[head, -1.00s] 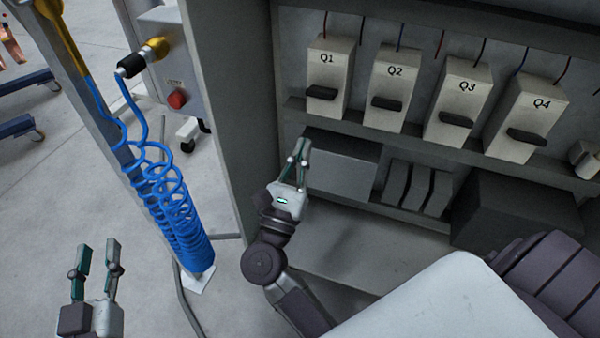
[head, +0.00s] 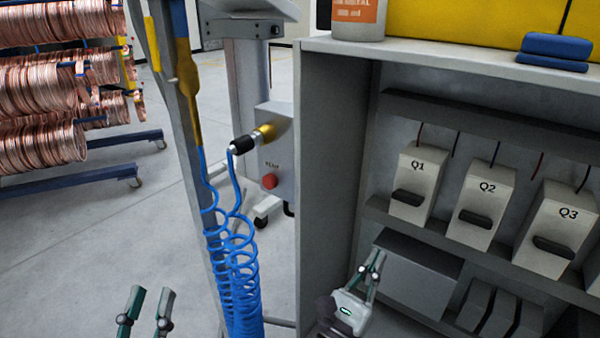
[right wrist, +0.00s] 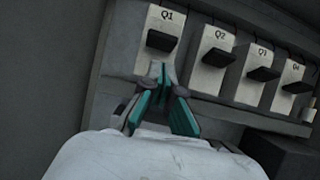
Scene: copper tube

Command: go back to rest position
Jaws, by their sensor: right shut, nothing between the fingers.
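My left gripper (head: 152,290) is at the bottom left of the head view. Its two fingers stand apart with nothing between them. My right gripper (head: 376,256) is at the lower middle of the head view, in front of the left end of a dark grey box (head: 425,279) in the cabinet. Its fingers are closed together and empty. The right wrist view also shows the right gripper's fingers (right wrist: 164,75) meeting just below the Q1 breaker (right wrist: 162,22). I cannot tell whether they touch anything. Most of both arms is out of the head view.
The cabinet's left wall (head: 335,190) stands close to my right gripper. Breakers Q2 (head: 488,195) and Q3 (head: 560,225) sit on its shelf. A blue coiled hose (head: 232,275) hangs between my grippers. Copper coils (head: 40,95) are at the far left. Floor (head: 80,240) at left is clear.

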